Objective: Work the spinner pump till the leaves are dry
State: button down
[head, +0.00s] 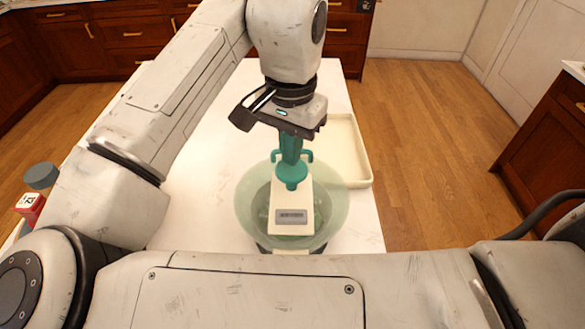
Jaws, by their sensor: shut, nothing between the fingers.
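The spinner (243,212) is a pale green, see-through round bowl on the white counter, with a cream bar across its top bearing a small grey label.
A cream shallow tray (363,160) lies right of and behind the spinner. The white counter (205,190) is clear left of the bowl. Wooden cabinets stand beyond the floor.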

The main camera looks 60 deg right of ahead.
dwell(0.3)
jog(key=shift+f+b, duration=1.45)
jog(key=shift+f, duration=1)
notch_tip(320, 180, up, 5)
jog(key=p, duration=0.4)
jog(key=shift+p, duration=0.35)
jog(key=shift+f, duration=0.15)
jog(key=shift+f+b, duration=1.6)
jog(key=shift+f, duration=0.75)
jog(key=shift+r+p, duration=2.3)
jog(key=shift+r, duration=0.2)
jog(key=shift+f, duration=0.1)
